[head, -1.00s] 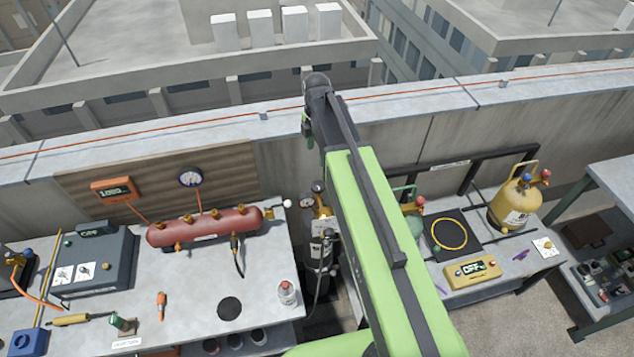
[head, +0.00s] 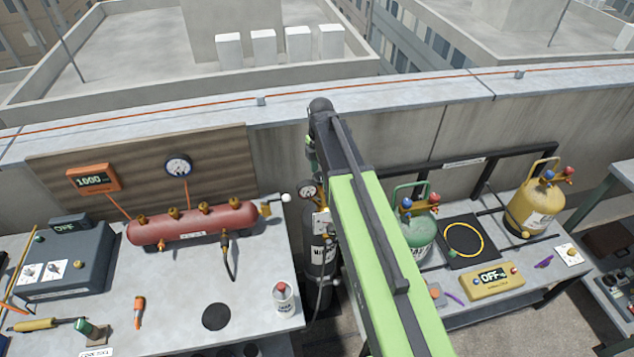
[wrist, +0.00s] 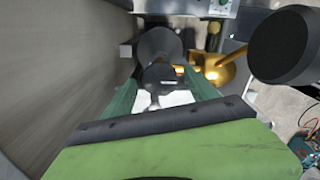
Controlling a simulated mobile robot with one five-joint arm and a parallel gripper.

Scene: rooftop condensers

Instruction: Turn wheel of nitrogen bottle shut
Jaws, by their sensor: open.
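The nitrogen bottle (head: 318,262) is a dark cylinder with a white label, upright in the gap between the two benches. My arm hides part of it. A gauge (head: 308,191) and brass regulator sit at its top; the brass body (wrist: 222,69) and a large dark disc (wrist: 287,46), likely a gauge, show at right in the wrist view. My gripper (wrist: 161,80) is open, its green fingers either side of a dark round part (wrist: 158,46), which looks like the bottle's wheel. I cannot tell whether they touch it. In the head view the wheel is hidden.
The left bench (head: 180,310) carries a red manifold (head: 190,224) and a white bottle (head: 284,299). The right bench holds a green cylinder (head: 418,238) and a yellow cylinder (head: 533,208). The parapet wall (head: 410,140) runs close behind.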

